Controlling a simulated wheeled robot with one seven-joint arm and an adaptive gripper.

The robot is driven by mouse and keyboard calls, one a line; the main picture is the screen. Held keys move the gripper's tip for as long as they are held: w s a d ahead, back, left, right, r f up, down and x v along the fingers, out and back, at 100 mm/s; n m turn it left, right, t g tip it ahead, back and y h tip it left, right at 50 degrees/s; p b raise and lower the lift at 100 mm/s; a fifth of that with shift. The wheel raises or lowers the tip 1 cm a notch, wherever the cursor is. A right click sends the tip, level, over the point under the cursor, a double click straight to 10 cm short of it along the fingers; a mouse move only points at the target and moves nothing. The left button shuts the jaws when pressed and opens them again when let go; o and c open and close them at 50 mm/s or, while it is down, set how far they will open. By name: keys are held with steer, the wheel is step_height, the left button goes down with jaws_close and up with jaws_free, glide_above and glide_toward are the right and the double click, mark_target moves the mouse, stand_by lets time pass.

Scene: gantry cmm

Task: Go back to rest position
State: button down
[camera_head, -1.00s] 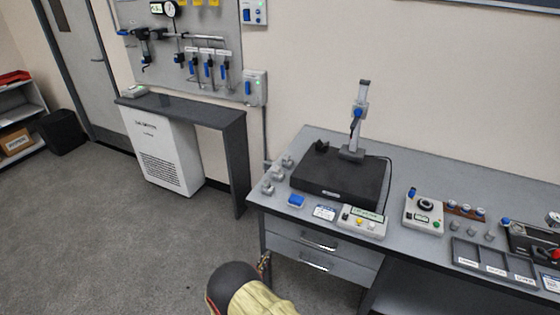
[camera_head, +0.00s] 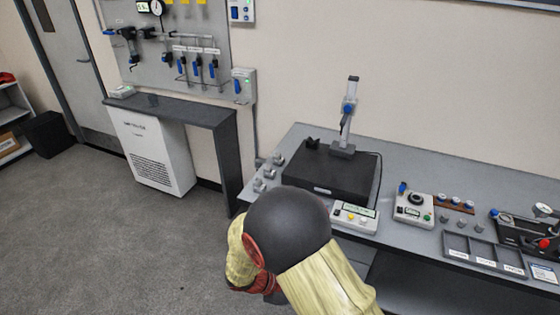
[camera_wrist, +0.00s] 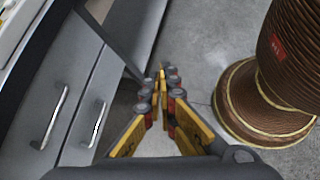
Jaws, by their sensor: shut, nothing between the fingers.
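My gripper (camera_wrist: 162,78) shows in the wrist view with its yellow and grey fingers together at the tips and nothing between them. It points down toward the grey floor, beside the workbench drawers. In the head view my arm rises at the bottom middle in front of the workbench (camera_head: 440,182), and the gripper itself is not seen there. The arm hides part of the bench's front left corner and its drawers.
The bench holds a black plate with a gauge stand (camera_head: 346,120), a control box (camera_head: 413,209) and a grey tray (camera_head: 484,250). Drawers (camera_wrist: 75,110) lie close left of the gripper. A narrow side table (camera_head: 180,108) stands by the wall. The floor (camera_head: 140,240) at left is clear.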

steer(key=s+d+r+m+t+y, duration=0.1)
steer(key=s+d+r+m+y, duration=0.2)
steer(key=r, duration=0.7)
steer(key=s+d+r+m+t+y, duration=0.2)
steer(key=s+r+m, duration=0.4)
steer(key=r, duration=0.5)
steer(key=s+d+r+m+t+y, duration=0.1)
steer(key=s+d+r+m+y, duration=0.3)
steer(key=r, duration=0.7)
steer(key=s+m+y, duration=0.1)
steer(key=m, duration=0.1)
steer(key=shift+m+t, duration=0.3)
steer(key=shift+t, duration=0.1)
steer(key=shift+s+r, duration=0.1)
steer(key=shift+r, duration=0.05)
